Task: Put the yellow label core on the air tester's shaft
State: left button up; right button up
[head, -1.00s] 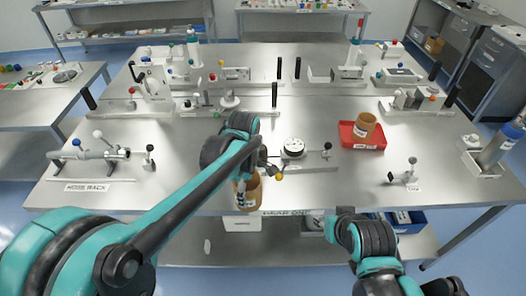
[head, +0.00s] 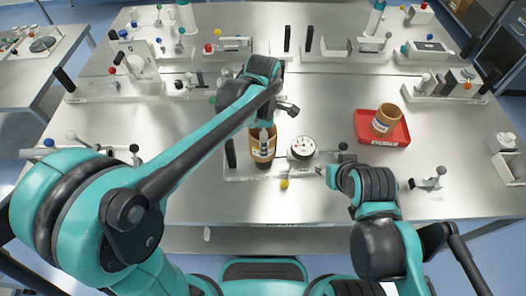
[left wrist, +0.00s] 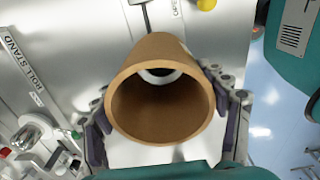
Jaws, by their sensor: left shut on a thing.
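A tan-orange core (head: 262,152) with a white label is in my left gripper (head: 264,138). It stands roughly upright over the left part of the air tester's base plate (head: 240,176), beside the round gauge (head: 303,147). In the left wrist view I look into the open bore of the core (left wrist: 160,58), with a finger pad on each side. A pale round part (left wrist: 158,76) shows at the bore's far end. The shaft is not clearly visible, and I cannot tell whether the core is around it. My right gripper (head: 330,176) is near the plate's right end; its fingers are unclear.
Another tan core (head: 385,121) sits in a red tray (head: 366,131) to the right. A black upright handle (head: 231,153) stands left of the held core, and a yellow knob (head: 284,184) is in front. Several fixtures line the back.

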pick_arm(q)
notch_tip(320, 180, down, 3)
jog(key=shift+s+r+b, duration=0.1)
jog(key=shift+b, duration=0.2)
jog(key=shift+f+b, duration=0.55)
jog(key=shift+f, duration=1.55)
jog(key=o, duration=1.2)
jog(key=shift+f, duration=0.15)
jog(key=shift+r, duration=0.35)
notch_tip(320, 180, up, 12)
jog(key=p, duration=0.3)
jog(key=shift+f, duration=0.15)
